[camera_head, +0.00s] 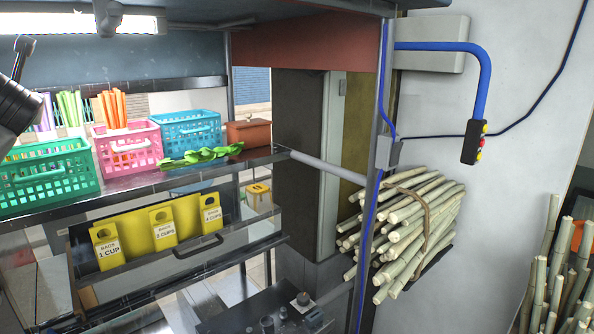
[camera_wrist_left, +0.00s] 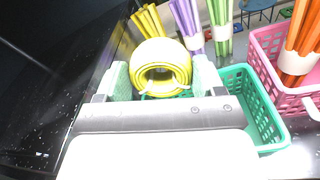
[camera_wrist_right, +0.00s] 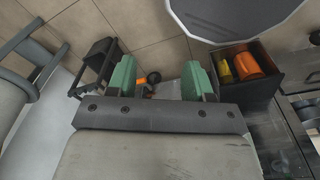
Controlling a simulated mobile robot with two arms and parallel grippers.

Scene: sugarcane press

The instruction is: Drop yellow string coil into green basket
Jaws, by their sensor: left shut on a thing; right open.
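The yellow string coil (camera_wrist_left: 161,68) is a rolled yellow bundle in the left wrist view. My left gripper (camera_wrist_left: 163,78) is shut on it, with one finger on each side. The green basket (camera_head: 45,178) stands at the left end of the upper shelf in the head view. It also shows in the left wrist view (camera_wrist_left: 262,125), partly hidden behind the coil and my right-hand finger. The coil appears at or over the basket's left part; its height above it is hard to tell. My right gripper (camera_wrist_right: 159,85) is open and empty, seen only in the right wrist view, above the floor.
A pink basket (camera_head: 129,152) and a blue basket (camera_head: 190,131) stand to the right of the green one. Green strips (camera_head: 200,156) lie on the shelf (camera_head: 240,161) before the blue basket. Bundled straws (camera_wrist_left: 188,24) stand behind. Sugarcane stalks (camera_head: 405,230) hang by the wall.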

